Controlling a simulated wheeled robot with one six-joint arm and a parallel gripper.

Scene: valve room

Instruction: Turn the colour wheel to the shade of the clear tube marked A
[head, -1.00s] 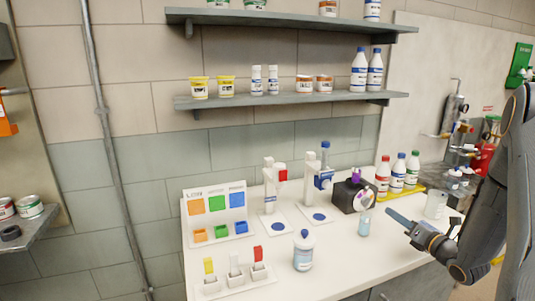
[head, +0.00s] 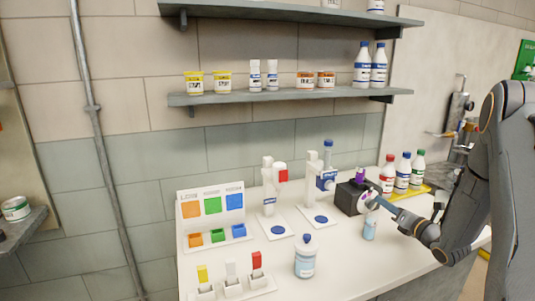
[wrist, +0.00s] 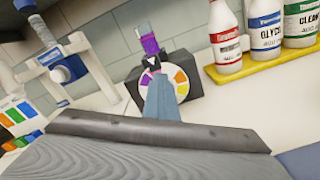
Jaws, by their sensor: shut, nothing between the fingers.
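The colour wheel (head: 366,201) is a disc on the front of a black box (head: 347,198). My gripper (head: 378,201) is shut and empty. Its fingertips (wrist: 160,78) overlap the wheel's middle; contact is unclear.
A small clear bottle (head: 369,230) stands close below my gripper. Capped bottles (head: 402,174) stand on a yellow tray (head: 417,192) to the right. Two white stands (head: 315,205) are to the left.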

